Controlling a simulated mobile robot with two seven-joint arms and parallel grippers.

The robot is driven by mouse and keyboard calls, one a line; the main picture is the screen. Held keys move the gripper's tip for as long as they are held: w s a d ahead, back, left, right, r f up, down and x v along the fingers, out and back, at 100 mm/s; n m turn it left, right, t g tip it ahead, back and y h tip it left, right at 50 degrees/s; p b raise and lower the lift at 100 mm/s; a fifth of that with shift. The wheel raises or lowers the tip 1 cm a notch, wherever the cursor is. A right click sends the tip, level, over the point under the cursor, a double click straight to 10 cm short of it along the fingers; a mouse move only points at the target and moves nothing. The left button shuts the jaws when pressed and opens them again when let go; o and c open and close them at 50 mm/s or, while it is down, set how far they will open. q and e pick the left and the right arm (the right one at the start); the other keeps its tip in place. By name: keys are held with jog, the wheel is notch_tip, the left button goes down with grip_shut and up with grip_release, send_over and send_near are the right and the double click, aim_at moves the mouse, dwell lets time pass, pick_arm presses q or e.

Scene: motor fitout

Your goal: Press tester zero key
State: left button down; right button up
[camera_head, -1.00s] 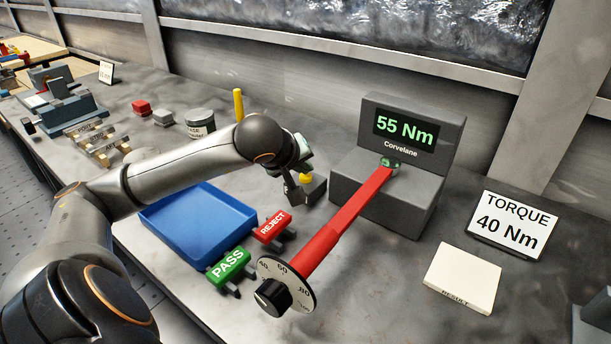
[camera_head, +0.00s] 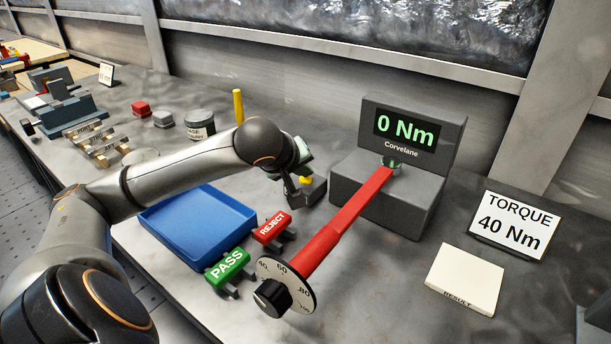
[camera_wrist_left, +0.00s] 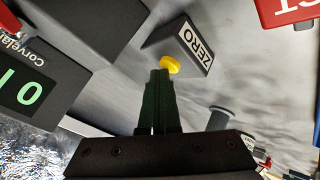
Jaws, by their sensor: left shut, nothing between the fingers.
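The torque tester (camera_head: 385,200) is a dark grey block whose screen (camera_head: 404,130) reads 0 Nm. The yellow zero key (camera_head: 306,181) sits on a small grey box to the tester's left. In the left wrist view the yellow key (camera_wrist_left: 170,65) and the ZERO label (camera_wrist_left: 197,46) show just beyond the fingertips. My left gripper (camera_head: 290,186) is shut and empty, with its tips right at the key; I cannot tell whether they touch it. A red torque wrench (camera_head: 345,220) has its head in the tester and its dial towards me. My right gripper is not in view.
A blue tray (camera_head: 200,228), a green PASS stamp (camera_head: 228,266) and a red REJECT stamp (camera_head: 272,227) lie near my arm. A TORQUE 40 Nm card (camera_head: 508,226) and a white RESULT block (camera_head: 465,279) are at right. Bare bench lies between wrench and block.

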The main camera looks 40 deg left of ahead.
aim_at(303, 184)
pick_arm(q)
jog(key=shift+r+p, duration=0.6)
jog(key=shift+r, duration=0.25)
notch_tip(303, 184, up, 5)
jog(key=p, duration=0.3)
jog(key=shift+p, duration=0.35)
jog(key=shift+s, duration=0.1)
dwell(0.5)
